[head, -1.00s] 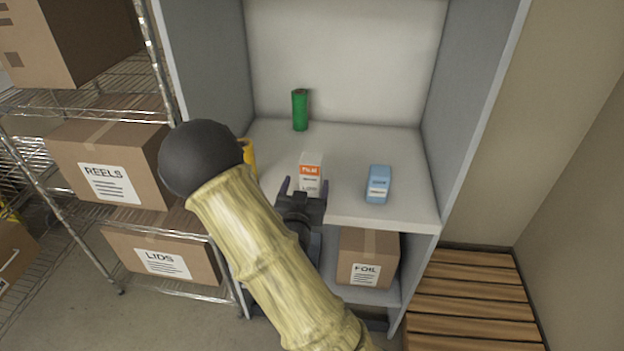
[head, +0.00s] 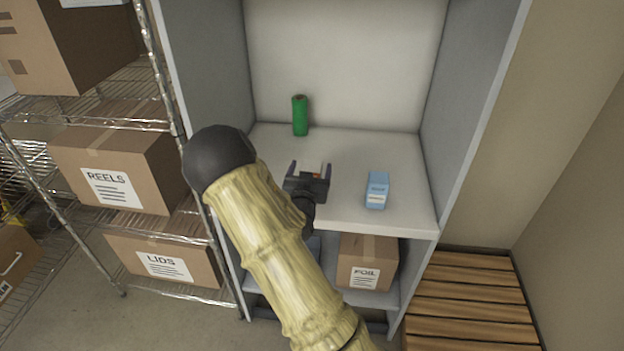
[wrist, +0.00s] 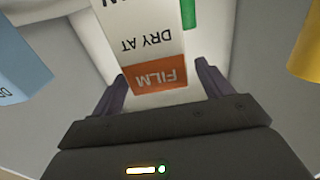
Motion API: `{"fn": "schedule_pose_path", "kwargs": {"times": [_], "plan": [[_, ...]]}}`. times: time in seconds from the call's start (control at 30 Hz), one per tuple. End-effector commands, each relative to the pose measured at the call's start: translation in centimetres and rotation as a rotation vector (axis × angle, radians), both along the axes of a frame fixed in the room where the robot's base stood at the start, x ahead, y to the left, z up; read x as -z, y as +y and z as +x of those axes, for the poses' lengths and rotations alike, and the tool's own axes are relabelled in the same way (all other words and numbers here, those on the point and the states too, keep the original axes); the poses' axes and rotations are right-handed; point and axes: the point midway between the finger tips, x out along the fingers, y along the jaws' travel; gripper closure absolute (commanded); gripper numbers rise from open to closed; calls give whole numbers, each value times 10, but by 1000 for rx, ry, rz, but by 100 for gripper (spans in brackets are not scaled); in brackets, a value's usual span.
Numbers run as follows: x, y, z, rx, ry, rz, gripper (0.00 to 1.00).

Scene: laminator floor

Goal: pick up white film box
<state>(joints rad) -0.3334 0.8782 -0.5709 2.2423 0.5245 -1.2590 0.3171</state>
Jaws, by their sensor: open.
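The white film box (wrist: 155,45) has an orange band with "FILM" on it and shows upside down in the wrist view. In the head view my gripper hides almost all of it; only a small orange patch (head: 316,175) shows. My gripper (head: 309,170) is open at the box on the shelf. In the wrist view the box's orange end lies between the two dark fingers (wrist: 160,88), with a visible gap on the right side. I cannot tell whether either finger touches it.
A blue box (head: 377,190) stands to the right on the same shelf (head: 400,150). A green cylinder (head: 300,115) stands behind. A yellow object (wrist: 306,45) shows at the wrist view's right edge. Grey side walls (head: 465,110) bound the shelf; a foil carton (head: 367,262) sits below.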

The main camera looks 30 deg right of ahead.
Motion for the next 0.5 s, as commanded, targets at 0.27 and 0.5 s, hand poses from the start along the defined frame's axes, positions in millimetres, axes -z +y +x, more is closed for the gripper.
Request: {"fn": "schedule_pose_path", "kwargs": {"times": [0.27, 0.5], "plan": [[1, -10, 14, 0, 1, 0, 22], [1, -10, 14, 0, 1, 0, 22]]}}
